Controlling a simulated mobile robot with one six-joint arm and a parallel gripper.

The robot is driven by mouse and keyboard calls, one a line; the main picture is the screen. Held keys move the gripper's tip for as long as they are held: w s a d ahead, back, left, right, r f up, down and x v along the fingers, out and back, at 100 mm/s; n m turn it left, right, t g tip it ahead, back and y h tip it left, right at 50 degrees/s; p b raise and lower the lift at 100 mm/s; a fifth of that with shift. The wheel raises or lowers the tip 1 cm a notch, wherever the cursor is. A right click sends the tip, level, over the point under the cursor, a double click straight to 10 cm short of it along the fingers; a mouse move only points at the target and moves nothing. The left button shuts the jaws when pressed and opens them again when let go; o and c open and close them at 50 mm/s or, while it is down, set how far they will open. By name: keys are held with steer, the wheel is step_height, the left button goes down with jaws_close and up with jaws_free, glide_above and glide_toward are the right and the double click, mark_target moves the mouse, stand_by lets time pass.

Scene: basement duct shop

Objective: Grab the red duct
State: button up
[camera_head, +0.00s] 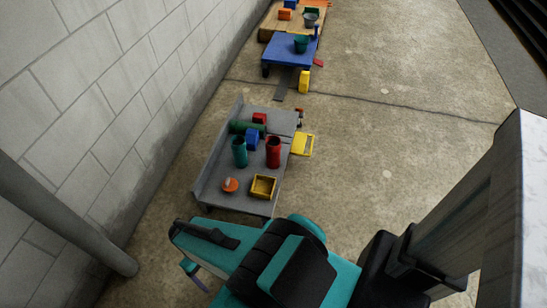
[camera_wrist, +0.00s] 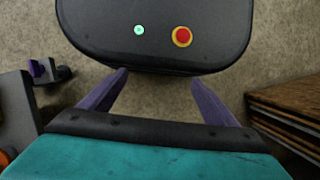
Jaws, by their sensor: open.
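The red duct (camera_head: 273,153) is an upright red cylinder with an open top. It stands on a grey cart (camera_head: 222,192), near its right edge, in the head view. A teal cylinder (camera_head: 240,152) of similar shape stands just left of it. My gripper (camera_wrist: 158,84) shows in the wrist view with its two purple fingers spread apart and nothing between them. It is apart from the duct, on the near side of the cart. The wrist view does not show the duct.
Around the duct are a blue block (camera_head: 253,139), a lying green cylinder (camera_head: 247,127), a red block (camera_head: 259,118), a yellow tray (camera_head: 263,187) and an orange round item (camera_head: 230,185). A block wall (camera_head: 110,100) borders the left. Floor (camera_head: 390,150) is open to the right.

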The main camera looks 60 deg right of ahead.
steer(key=w+d+f+m+t+y+b, duration=0.1)
steer(key=w+d+f+t+y+b, duration=0.15)
steer(key=w+d+b, duration=0.35)
steer(key=w+d+f+m+t+y+b, duration=0.1)
steer(key=w+d+f+t+b, duration=0.25)
steer(key=w, duration=0.45)
steer(key=w+d+m+t+h+b, duration=0.1)
steer(key=w+d+t+b, duration=0.4)
steer(key=d, duration=0.7)
steer(key=w+d+m+t+h+b, duration=0.1)
steer(key=d+t+h+b, duration=0.1)
steer(key=d+b, duration=0.8)
steer(key=s+d+r+t+h+b, duration=0.1)
steer(key=s+d+h+b, duration=0.2)
steer(key=d, duration=0.7)
steer(key=s+d+r+m+t+h+b, duration=0.1)
steer(key=s+d+r+h+b, duration=0.1)
steer(key=s+d, duration=0.4)
steer(key=s+d+r+m+t+h+b, duration=0.1)
steer(key=s+d+h+b, duration=0.2)
steer(key=d, duration=1.1)
steer(key=s, duration=0.2)
steer(key=shift+s+d+r+h+b, duration=0.15)
steer(key=shift+s+r+h+b, duration=0.2)
